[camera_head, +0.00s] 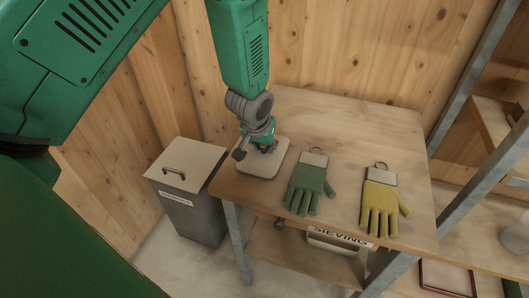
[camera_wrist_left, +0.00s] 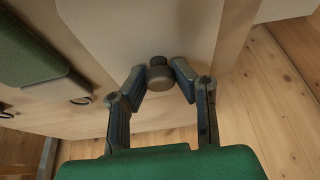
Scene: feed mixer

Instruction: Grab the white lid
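The white lid (camera_head: 262,165) is a pale, rounded square plate lying flat at the left end of the wooden table. In the left wrist view it is a pale sheet (camera_wrist_left: 140,30) with a grey round knob (camera_wrist_left: 160,78). My left gripper (camera_head: 258,146) points down over the lid's middle. The lid appears to rest on the table. My right gripper is not in view.
A green glove (camera_head: 308,184) lies right of the lid, and a yellow glove (camera_head: 381,204) farther right. A grey bin (camera_head: 194,212) with a handled lid stands left of the table. A box marked SIEVING (camera_head: 340,240) sits below. Metal shelving (camera_head: 466,75) rises at right; wooden walls stand behind.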

